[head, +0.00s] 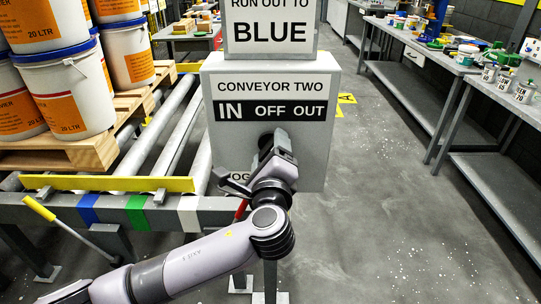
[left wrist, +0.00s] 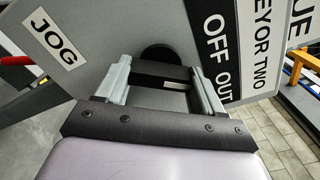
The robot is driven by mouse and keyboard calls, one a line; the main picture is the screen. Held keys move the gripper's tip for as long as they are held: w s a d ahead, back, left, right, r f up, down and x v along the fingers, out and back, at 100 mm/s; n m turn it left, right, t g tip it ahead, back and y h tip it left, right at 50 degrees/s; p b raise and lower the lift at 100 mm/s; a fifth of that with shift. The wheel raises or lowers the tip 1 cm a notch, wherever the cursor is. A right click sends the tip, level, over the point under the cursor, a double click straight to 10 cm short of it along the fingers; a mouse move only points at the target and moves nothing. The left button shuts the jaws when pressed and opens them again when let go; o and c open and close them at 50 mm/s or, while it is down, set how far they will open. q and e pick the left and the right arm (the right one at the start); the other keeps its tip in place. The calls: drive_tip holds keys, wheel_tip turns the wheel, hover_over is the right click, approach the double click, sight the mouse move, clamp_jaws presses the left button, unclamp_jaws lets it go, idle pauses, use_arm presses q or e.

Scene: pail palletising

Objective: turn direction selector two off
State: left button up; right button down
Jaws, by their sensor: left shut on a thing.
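The grey control box (head: 312,162) labelled "CONVEYOR TWO" stands in the middle of the head view, with a black strip (head: 270,110) reading "IN OFF OUT" on its face. My left gripper (head: 272,142) is against the box face just below the strip and hides the direction selector in the head view. In the left wrist view the black selector knob (left wrist: 160,54) sits between the two fingers of my left gripper (left wrist: 160,78), which is shut on it. Which word the selector points to cannot be told. My right gripper is not in view.
A "RUN OUT TO BLUE" sign (head: 270,28) is above the box. A "JOG" label (left wrist: 54,39) is low on its face. Left are a roller conveyor (head: 155,135) and a pallet (head: 95,150) of white pails (head: 70,88). Workbenches (head: 425,42) stand right; the floor between is clear.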

use_arm(q)
drive_tip(key=shift+f+n+b, duration=0.1)
drive_tip(key=shift+n+b, duration=1.65)
drive_tip(key=shift+n, duration=1.55)
drive_tip(key=o, duration=1)
drive_tip(key=shift+o, duration=0.2)
drive_tip(key=shift+s, duration=0.1)
